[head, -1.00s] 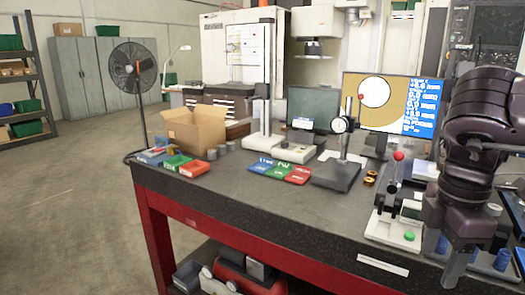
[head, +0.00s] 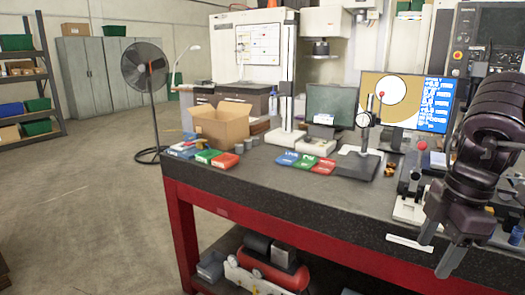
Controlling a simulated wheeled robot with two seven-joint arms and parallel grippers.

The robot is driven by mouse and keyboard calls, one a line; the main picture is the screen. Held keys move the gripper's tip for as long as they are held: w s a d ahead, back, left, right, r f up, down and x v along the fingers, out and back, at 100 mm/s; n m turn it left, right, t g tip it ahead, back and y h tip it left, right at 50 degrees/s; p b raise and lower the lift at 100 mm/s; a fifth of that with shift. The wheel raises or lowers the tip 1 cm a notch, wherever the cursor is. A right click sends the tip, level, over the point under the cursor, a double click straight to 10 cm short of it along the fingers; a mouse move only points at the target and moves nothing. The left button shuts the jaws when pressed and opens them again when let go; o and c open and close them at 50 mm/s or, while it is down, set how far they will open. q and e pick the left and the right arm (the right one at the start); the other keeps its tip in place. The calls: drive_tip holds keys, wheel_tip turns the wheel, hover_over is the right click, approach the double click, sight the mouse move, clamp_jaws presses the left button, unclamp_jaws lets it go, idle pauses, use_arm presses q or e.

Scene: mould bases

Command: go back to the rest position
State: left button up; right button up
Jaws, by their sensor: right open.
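My right gripper (head: 441,247) hangs at the right, in front of the table's front edge in the picture. Its two fingers point down and stand apart, with nothing between them. My left gripper is out of view. The dark-topped table (head: 290,198) with red legs fills the middle and right. My right arm hides part of its right end. A blue cylindrical part (head: 516,236) shows partly at the right edge, beside my arm.
A small press with a red knob (head: 413,195) stands just left of my right gripper. A dial gauge stand (head: 364,160), coloured boxes (head: 305,161) and a cardboard box (head: 220,124) are farther left. A fan (head: 145,68) stands beyond. The floor at left is clear.

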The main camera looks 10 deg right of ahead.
drive_tip(key=w+d+f+m+t+y, duration=0.35)
drive_tip(key=w+d+f+t, duration=0.35)
drive_tip(key=w+d+f, duration=0.55)
drive_tip(key=s+d+f+m+t+h+p, duration=0.1)
drive_tip(key=s+d+f+m+h, duration=0.25)
drive_tip(key=f, duration=1.15)
drive_tip(key=s+d+f+m, duration=0.2)
drive_tip(key=s+d+f, duration=0.35)
drive_tip(key=f, duration=0.95)
drive_tip(key=s+a+f+m+g+h, duration=0.1)
drive_tip(key=s+a+f+m+g, duration=0.1)
drive_tip(key=s+a+f, duration=0.75)
drive_tip(key=s+a+f+m+g+h, duration=0.15)
drive_tip(key=s+f, duration=0.55)
drive_tip(key=f, duration=0.8)
drive_tip(key=s+a+f+g, duration=0.2)
drive_tip(key=s+a+f, duration=0.2)
drive_tip(key=s+a, duration=0.5)
drive_tip(key=s+a+f+g+y+p, duration=0.1)
drive_tip(key=s+a+f+g, duration=0.1)
drive_tip(key=s+a+f, duration=0.3)
drive_tip(key=s+a, duration=0.4)
drive_tip(key=a, duration=0.4)
drive_tip(key=shift+s+a, duration=0.25)
drive_tip(key=shift+s, duration=0.05)
